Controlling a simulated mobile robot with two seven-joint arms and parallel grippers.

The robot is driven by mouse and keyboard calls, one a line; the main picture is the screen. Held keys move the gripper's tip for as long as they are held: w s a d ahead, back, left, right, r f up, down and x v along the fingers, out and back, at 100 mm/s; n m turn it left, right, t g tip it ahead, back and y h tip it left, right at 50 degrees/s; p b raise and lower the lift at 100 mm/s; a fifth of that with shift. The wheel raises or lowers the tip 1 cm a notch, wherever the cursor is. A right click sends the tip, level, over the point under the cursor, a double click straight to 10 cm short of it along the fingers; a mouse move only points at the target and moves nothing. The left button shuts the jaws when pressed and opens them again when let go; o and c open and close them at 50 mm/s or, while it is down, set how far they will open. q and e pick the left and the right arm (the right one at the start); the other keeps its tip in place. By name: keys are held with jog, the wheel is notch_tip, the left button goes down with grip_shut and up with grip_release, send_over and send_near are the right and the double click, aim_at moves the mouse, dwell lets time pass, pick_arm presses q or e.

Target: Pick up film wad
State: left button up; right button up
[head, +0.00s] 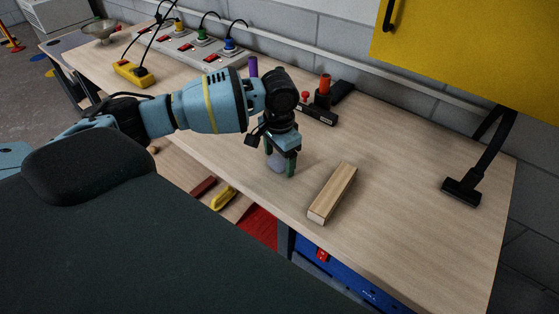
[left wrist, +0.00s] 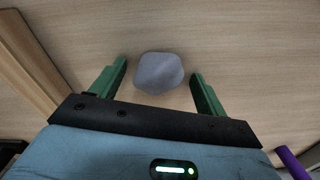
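The film wad (left wrist: 160,73) is a small grey-blue rounded lump on the wooden bench top. In the left wrist view it lies between and slightly beyond the fingertips of my left gripper (left wrist: 161,76), with a gap on each side. In the head view the film wad (head: 276,161) is partly hidden behind the fingers of my left gripper (head: 280,167), which points down at the bench. The green fingers are open. My right gripper is not in view.
A wooden batten (head: 333,193) lies right of the gripper. Behind stand a dark tool with a red-orange handle (head: 325,86) and a purple cylinder (head: 253,67). A black strap clamp (head: 462,191) is at right. Bare bench lies between batten and clamp.

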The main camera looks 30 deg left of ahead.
aim_at(280, 157)
pick_arm(q)
jog(key=c, duration=0.9)
notch_tip(280, 157, up, 10)
jog(key=shift+d+p, duration=0.1)
jog(key=shift+p, duration=0.3)
